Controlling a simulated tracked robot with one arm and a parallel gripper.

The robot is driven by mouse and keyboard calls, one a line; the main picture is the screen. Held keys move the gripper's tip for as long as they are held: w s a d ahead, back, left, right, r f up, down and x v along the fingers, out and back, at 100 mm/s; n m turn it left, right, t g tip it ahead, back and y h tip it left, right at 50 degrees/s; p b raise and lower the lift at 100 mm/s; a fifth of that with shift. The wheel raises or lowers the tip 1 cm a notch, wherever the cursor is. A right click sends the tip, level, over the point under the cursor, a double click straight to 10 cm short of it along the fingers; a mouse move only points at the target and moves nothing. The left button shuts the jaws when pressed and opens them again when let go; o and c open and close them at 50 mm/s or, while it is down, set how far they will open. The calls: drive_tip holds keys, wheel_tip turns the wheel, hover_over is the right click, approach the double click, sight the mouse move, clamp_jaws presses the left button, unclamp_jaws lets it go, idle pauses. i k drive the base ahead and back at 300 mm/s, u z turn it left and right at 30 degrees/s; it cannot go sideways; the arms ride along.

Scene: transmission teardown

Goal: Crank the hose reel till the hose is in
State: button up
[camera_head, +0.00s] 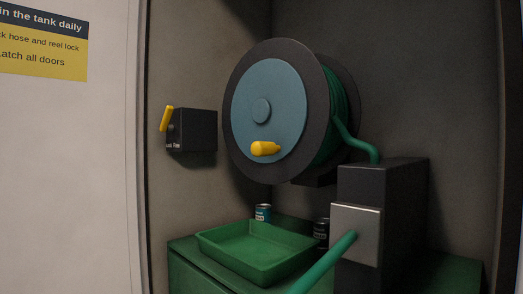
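The hose reel (234,140) is mounted on the back of the recess, with a dark flange and a blue-grey disc facing me. A yellow crank handle (265,148) sticks out from the lower part of the disc. Green hose (338,100) is wound on the drum behind the flange. From the drum, the hose (355,145) runs down to a dark box with a light grey plate (356,234). A length of hose (325,266) comes out of the plate and leaves the picture at the bottom. My gripper is not in view.
A dark box with a yellow lever (166,119) is on the left wall. A green tray (218,257) sits on a green cabinet top below the reel, with a small blue can (263,213) and a dark can (321,232) behind it. A pale panel (70,180) fills the left.

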sight(281, 99)
drive_tip(key=z, duration=0.1)
drive_tip(key=k, duration=0.15)
drive_tip(key=z, duration=2.1)
drive_tip(key=k, duration=1.2)
drive_tip(key=u, duration=1.35)
drive_tip(key=i, duration=1.7)
